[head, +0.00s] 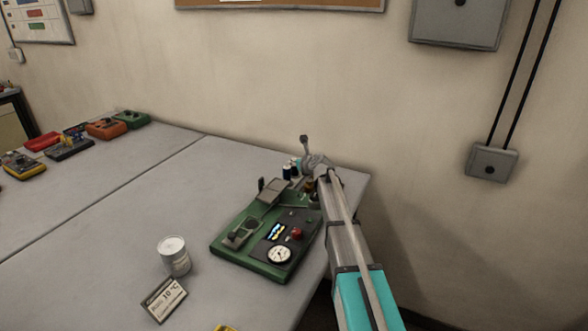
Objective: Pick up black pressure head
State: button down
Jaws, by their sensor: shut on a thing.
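My arm reaches in from the lower right to the back right corner of the grey table. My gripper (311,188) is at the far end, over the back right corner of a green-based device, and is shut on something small. A dark piece (314,201) shows just below the wrist and looks like the black pressure head. It is mostly hidden by my arm and too small to make out well. The green device (250,258) carries a round white dial (279,255), a red knob (296,233) and grey clamps.
Small dark and blue bottles (289,171) stand close to the left of my gripper. A white can (173,256) and a temperature display (163,299) are at front. Several meters (105,129) lie at back left. The wall is close behind; mid-left table is clear.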

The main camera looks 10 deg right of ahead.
jog(key=shift+r, duration=0.2)
notch_tip(320, 180, up, 2)
jog(key=shift+p, duration=1.2)
jog(key=s+d+r+p, duration=0.4)
jog(key=s+r+p, duration=0.6)
jog(key=s, duration=0.3)
jog(key=shift+s+d+r+p, duration=0.15)
jog(key=shift+d+r+p, duration=0.05)
jog(key=shift+r+p, duration=0.1)
